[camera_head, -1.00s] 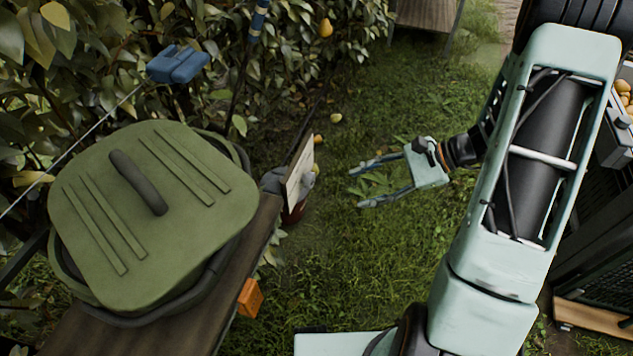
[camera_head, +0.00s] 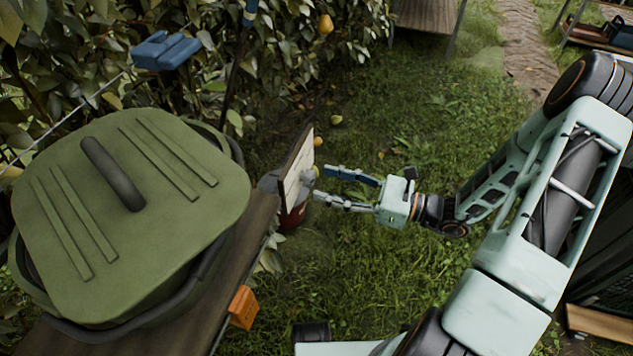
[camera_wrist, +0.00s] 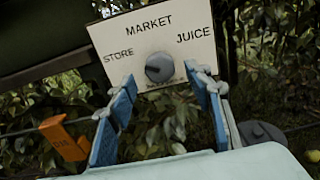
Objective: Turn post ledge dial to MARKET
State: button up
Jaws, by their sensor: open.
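In the wrist view, the dial (camera_wrist: 159,67) is a round grey knob on a pale panel (camera_wrist: 112,38). The panel is lettered STORE at left, MARKET at top and JUICE at right; small lettering below the knob is unreadable. I cannot tell where the knob points. My gripper (camera_wrist: 164,80) is open, its blue-and-grey fingers on either side below the knob, apparently apart from it. In the head view, the panel (camera_head: 297,178) stands edge-on at the end of the wooden ledge (camera_head: 190,300), and my gripper (camera_head: 322,183) faces it from the right, close by.
A green lidded bin (camera_head: 150,210) sits on the ledge. An orange block (camera_head: 243,307) is on the ledge's edge. A blue box (camera_head: 165,50) hangs near a wire by the leafy hedge. A dark red object (camera_head: 295,214) is behind the panel. Grass (camera_head: 370,270) lies open to the right.

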aim_at(313, 180)
jog(key=shift+x, duration=1.75)
jog(key=c, duration=1.2)
jog(key=shift+o, duration=0.2)
